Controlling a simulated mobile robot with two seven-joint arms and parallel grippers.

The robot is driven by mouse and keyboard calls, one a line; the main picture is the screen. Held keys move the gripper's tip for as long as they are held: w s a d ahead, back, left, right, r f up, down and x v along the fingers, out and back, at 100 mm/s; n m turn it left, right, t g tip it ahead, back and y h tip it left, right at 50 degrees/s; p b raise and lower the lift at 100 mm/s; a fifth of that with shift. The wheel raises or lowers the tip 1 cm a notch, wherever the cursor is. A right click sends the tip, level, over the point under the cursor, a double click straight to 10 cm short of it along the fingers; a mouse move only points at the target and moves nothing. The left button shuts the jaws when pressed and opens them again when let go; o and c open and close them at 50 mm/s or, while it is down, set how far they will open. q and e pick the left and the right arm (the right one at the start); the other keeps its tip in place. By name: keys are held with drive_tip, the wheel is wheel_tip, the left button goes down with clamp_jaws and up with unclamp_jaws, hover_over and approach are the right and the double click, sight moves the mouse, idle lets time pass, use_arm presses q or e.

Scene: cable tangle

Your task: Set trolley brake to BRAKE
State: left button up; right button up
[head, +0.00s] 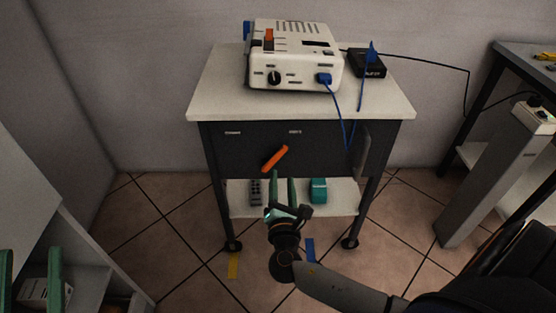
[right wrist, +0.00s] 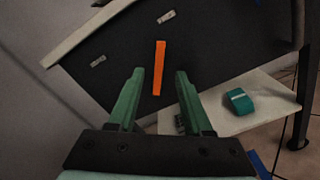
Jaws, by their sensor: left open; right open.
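The trolley (head: 205,103) has a white top and a dark front panel. An orange brake lever (head: 275,158) sits on that panel, tilted with its upper end towards the right-hand label (head: 295,131). A second label (head: 232,132) is at the left; I cannot read either. My right gripper (head: 283,174) is open and empty, just below the lever in the head view. In the right wrist view the lever (right wrist: 159,68) shows between and beyond the two green fingertips (right wrist: 159,72), without visible contact. My left gripper (head: 30,250) is open at the bottom left corner, far from the trolley.
A white device (head: 295,60) with a blue cable (head: 341,110) and a black box (head: 367,64) stand on the trolley top. The cable hangs over the panel's right part. The lower shelf holds a dark remote-like object (head: 256,192) and a teal item (head: 318,190).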

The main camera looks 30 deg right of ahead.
sight(281, 154)
drive_tip(key=b+x, duration=0.1)
drive_tip(key=x, duration=0.6)
drive_tip(key=shift+w+d, duration=0.15)
drive_tip(key=shift+w, duration=0.15)
use_arm(q)
drive_tip(key=s+r+m+h, duration=0.4)
drive_tip(key=h, duration=0.1)
drive_tip(key=shift+d+r, duration=0.25)
drive_tip(key=shift+d, duration=0.1)
use_arm(e)
drive_tip(key=shift+w+d, duration=0.3)
drive_tip(key=shift+w, duration=0.2)
clamp_jaws()
